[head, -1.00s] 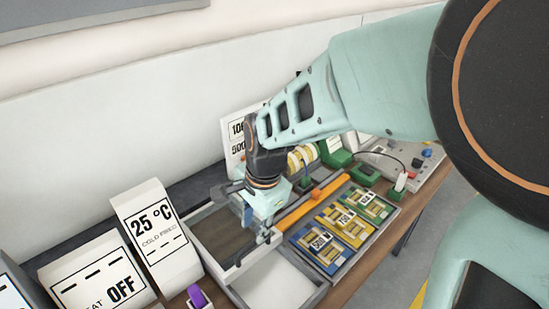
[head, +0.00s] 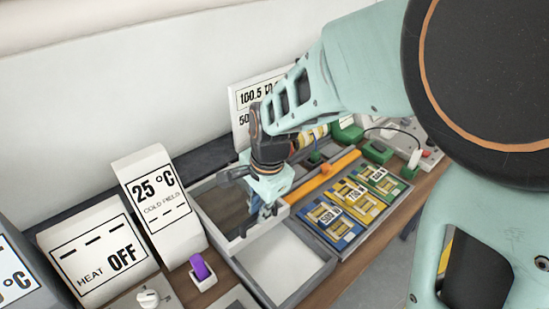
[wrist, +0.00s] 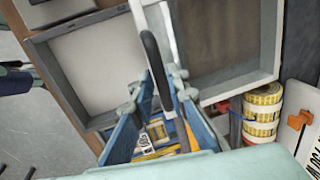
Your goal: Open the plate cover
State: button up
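The plate cover appears to be the framed grey-brown panel (head: 222,203) in the tray unit, lying flat; it also shows in the wrist view (wrist: 222,40). A black bar handle (wrist: 151,55) stands along its edge beside the white compartment. My gripper (head: 262,216) is down at this edge in the head view and hides part of the handle. In the wrist view my gripper's blue fingers (wrist: 160,84) stand on both sides of the handle, with their tips close to it. I cannot tell whether they press on it.
A white open compartment (head: 283,262) adjoins the panel. An orange bar (head: 322,176) and blue, yellow and green labelled blocks (head: 347,202) lie to the right. Tape rolls (wrist: 262,112) stand behind. The 25 °C display (head: 158,200) and a purple switch (head: 200,268) are at left.

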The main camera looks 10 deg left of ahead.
grip_shut()
jog(key=shift+w+a+p, duration=0.35)
jog(key=shift+w+a, duration=1.1)
jog(key=shift+a, duration=0.2)
jog(key=o, duration=0.5)
grip_release()
